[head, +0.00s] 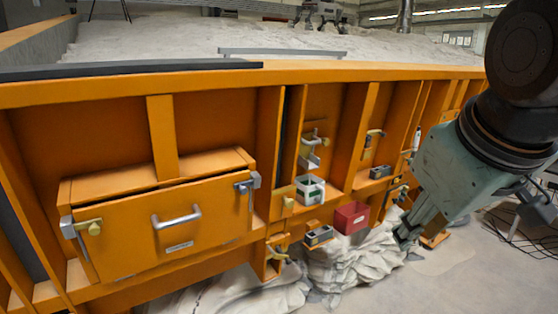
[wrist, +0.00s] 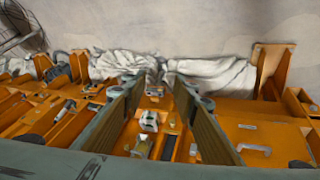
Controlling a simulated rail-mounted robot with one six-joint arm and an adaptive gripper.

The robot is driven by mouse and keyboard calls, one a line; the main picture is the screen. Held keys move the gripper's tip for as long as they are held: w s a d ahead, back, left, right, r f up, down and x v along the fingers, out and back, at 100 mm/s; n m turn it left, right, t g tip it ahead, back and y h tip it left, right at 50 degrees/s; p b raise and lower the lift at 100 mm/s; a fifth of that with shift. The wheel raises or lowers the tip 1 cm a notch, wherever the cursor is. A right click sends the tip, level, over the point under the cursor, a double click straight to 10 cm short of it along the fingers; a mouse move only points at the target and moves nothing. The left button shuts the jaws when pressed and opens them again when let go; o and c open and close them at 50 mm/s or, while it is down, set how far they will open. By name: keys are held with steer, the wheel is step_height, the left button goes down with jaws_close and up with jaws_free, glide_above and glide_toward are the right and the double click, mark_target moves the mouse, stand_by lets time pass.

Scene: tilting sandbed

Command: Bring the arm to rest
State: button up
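My arm (head: 505,110) comes in from the right edge of the head view, dark at the wrist and grey-green at the hand. My gripper (head: 405,236) points down and to the left, in front of the orange sandbed wall. In the wrist view the two long fingers of my gripper (wrist: 155,82) stand apart with a gap between them. Nothing is held between them. Past the fingers, a small white box (wrist: 148,121) on the orange frame shows in the gap. How far it is from the fingers I cannot tell.
White sacks (head: 340,270) lie below. Cables (head: 520,225) lie at right. Bare floor (head: 470,275) shows at lower right.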

steer(key=s+a+f+m+g, duration=0.1)
steer(key=s+f, duration=0.1)
steer(key=s, duration=0.6)
steer(key=s+a+f+m+g, duration=0.1)
steer(key=s+m, duration=0.1)
steer(key=s, duration=0.6)
steer(key=shift+s+a+f+y, duration=0.25)
steer(key=shift+a+f+y, duration=0.15)
